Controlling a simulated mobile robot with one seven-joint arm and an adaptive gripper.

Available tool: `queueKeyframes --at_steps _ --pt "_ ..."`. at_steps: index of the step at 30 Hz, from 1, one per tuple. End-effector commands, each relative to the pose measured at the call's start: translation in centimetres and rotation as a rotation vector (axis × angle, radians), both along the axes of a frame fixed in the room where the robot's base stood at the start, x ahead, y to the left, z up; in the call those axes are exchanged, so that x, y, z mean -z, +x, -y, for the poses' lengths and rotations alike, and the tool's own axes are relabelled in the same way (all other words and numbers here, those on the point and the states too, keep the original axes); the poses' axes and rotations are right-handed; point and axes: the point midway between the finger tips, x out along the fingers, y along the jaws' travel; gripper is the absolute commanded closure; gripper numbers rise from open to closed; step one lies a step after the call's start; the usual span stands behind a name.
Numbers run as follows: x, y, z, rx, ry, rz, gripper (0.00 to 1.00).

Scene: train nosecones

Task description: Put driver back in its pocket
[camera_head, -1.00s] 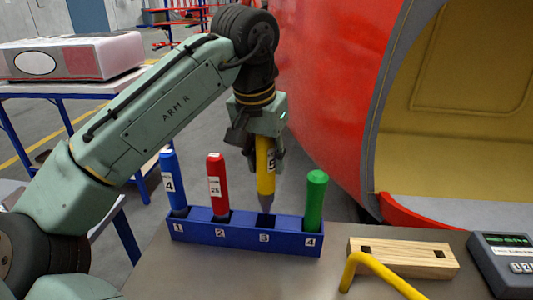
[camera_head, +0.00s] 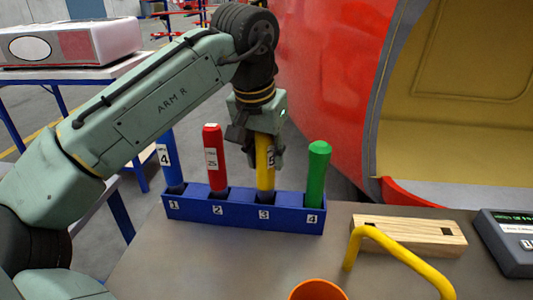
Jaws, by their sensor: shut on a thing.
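The blue rack (camera_head: 240,213) stands on the table with pockets numbered 1 to 4. The yellow driver (camera_head: 264,178) is upright with its lower end in pocket 3. My gripper (camera_head: 262,158) is shut around the upper part of the yellow driver, and its fingers partly hide the driver's label. The blue driver (camera_head: 170,170), labelled 4, stands in pocket 1. The red driver (camera_head: 214,160) stands in pocket 2. The green driver (camera_head: 317,172) stands in pocket 4. The yellow driver's tip is hidden inside the rack.
A wooden block (camera_head: 415,237) with square holes lies right of the rack, with a bent yellow bar (camera_head: 392,250) before it. A grey meter (camera_head: 510,240) is at the right edge. An orange round container (camera_head: 317,290) is at the front. The red nosecone (camera_head: 325,70) rises behind.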

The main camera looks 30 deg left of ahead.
Motion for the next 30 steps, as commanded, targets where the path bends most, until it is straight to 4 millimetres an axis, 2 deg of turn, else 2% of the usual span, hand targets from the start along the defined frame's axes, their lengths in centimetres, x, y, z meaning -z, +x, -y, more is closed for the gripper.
queueKeyframes --at_steps 23,24,30 --pt "1.2 0.0 0.0 0.001 0.000 0.002 1.00" --pt "1.2 0.0 0.0 0.001 0.000 0.002 0.69" --pt "1.2 0.0 0.0 0.001 0.000 0.001 0.56"
